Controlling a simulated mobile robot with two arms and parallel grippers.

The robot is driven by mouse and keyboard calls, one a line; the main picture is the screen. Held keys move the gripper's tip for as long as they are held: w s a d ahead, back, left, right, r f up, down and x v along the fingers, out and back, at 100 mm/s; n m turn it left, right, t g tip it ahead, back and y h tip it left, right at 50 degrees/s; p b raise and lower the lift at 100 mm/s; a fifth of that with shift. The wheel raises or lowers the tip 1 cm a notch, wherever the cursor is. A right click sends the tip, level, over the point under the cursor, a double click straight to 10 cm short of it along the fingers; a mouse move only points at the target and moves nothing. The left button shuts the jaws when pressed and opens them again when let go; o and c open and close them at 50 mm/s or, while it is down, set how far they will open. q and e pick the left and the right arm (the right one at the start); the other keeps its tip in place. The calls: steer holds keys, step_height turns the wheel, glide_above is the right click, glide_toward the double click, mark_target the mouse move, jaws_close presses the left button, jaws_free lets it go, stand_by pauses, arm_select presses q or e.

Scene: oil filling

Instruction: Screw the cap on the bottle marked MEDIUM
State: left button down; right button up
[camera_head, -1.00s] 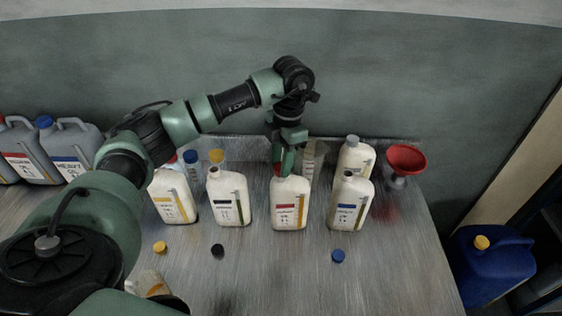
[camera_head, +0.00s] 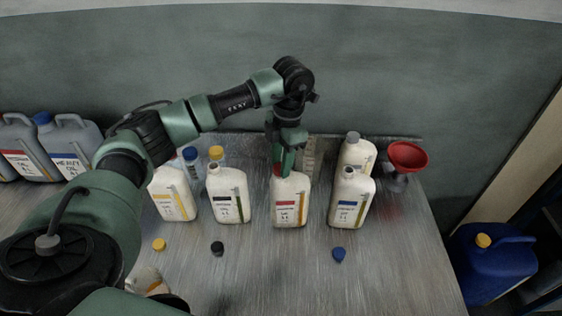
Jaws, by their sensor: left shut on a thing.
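A white bottle with a red label (camera_head: 289,207) stands upright on the metal table, third from the left in the front row. Its label is too small to read clearly; it may be the MEDIUM one. My left gripper (camera_head: 283,171) points down at this bottle's neck from above. It is shut on a red cap, mostly hidden by the fingers, at the bottle's mouth. I cannot tell how far the cap is seated. My right gripper is not in view.
Beside it stand open white bottles with black (camera_head: 228,200) and blue (camera_head: 350,205) labels. Loose yellow (camera_head: 159,244), black (camera_head: 217,248) and blue (camera_head: 339,254) caps lie in front. A red funnel (camera_head: 407,157) stands at the right. The front right of the table is clear.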

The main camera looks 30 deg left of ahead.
arm_select(q)
steer(key=shift+f, duration=0.3)
steer(key=c, duration=0.9)
jaws_free()
steer(key=shift+r, duration=0.1)
steer(key=r, duration=0.2)
steer(key=r+b, duration=0.1)
steer(key=r, duration=0.1)
steer(key=w+r+b, duration=0.1)
steer(key=r, duration=0.1)
steer(key=shift+d+r, duration=0.2)
steer(key=shift+r, duration=0.2)
steer(key=shift+s+r, duration=0.1)
steer(key=shift+r, duration=0.35)
